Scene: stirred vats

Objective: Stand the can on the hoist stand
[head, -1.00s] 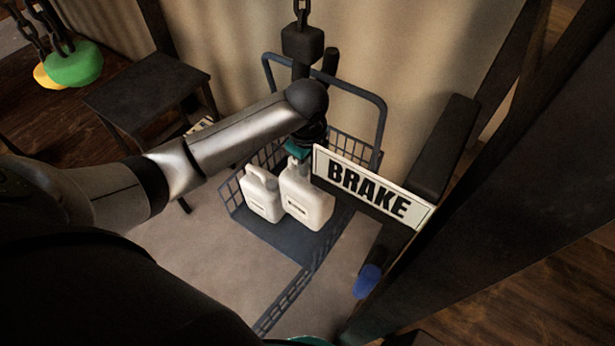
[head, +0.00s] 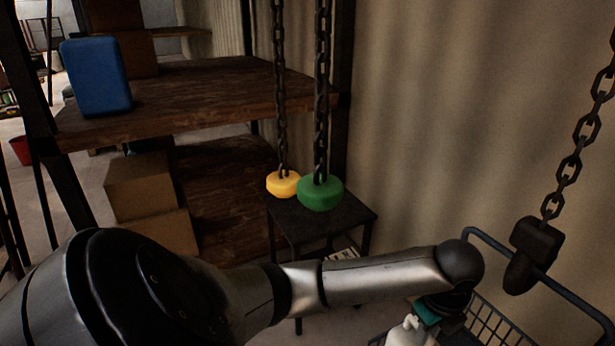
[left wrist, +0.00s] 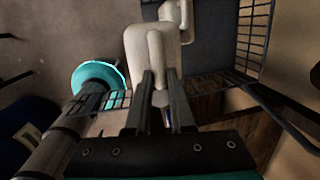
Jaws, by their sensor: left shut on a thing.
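A white can (head: 407,333) shows at the bottom edge of the head view, mostly cut off. In the left wrist view a white can (left wrist: 150,45) is at my fingertips, and another white can (left wrist: 182,12) is just beyond it. My left gripper (left wrist: 160,76) is shut on the near can at its top, with the wire basket (left wrist: 255,30) around. In the head view my left gripper (head: 437,305) is low, at the basket. A small dark square stand (head: 340,222) is left of the basket, by the wall. My right gripper is not in view.
A yellow weight (head: 283,185) and a green weight (head: 320,193) hang on chains over the stand. A dark hook block (head: 535,255) hangs at the basket's frame. Wooden shelves (head: 190,95) with a blue case (head: 95,77) and cardboard boxes (head: 155,185) are at the left.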

